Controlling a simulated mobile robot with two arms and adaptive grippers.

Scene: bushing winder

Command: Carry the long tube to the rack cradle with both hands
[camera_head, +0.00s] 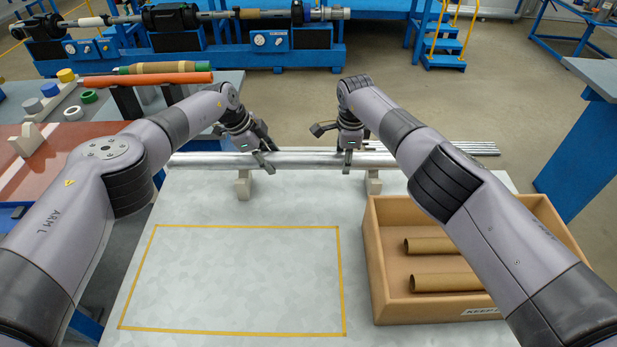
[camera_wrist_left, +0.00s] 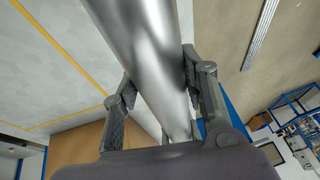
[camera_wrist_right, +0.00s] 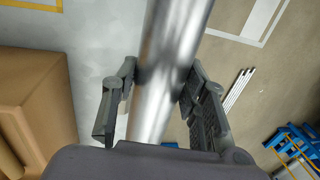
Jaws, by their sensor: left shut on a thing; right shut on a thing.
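The long silver tube (camera_head: 305,160) lies crosswise at the far edge of the pale worktable. My left gripper (camera_head: 264,164) is shut on the tube left of its middle, and the left wrist view shows the tube (camera_wrist_left: 150,60) between its fingers. My right gripper (camera_head: 348,158) is shut on the tube further right, and the right wrist view shows the tube (camera_wrist_right: 165,65) between its fingers. Two beige supports (camera_head: 243,187) (camera_head: 373,184) stand under the tube; I cannot tell whether it touches them. A dark rack (camera_head: 127,103) at the left holds an orange tube (camera_head: 150,80).
A cardboard box (camera_head: 375,265) with brown tubes (camera_head: 445,283) stands at the right of the worktable. A yellow-outlined area (camera_head: 235,280) in front is empty. Thin metal rods (camera_head: 475,148) lie behind. Small rings (camera_head: 73,113) and blocks sit on the left bench. A blue machine (camera_head: 200,50) stands further back.

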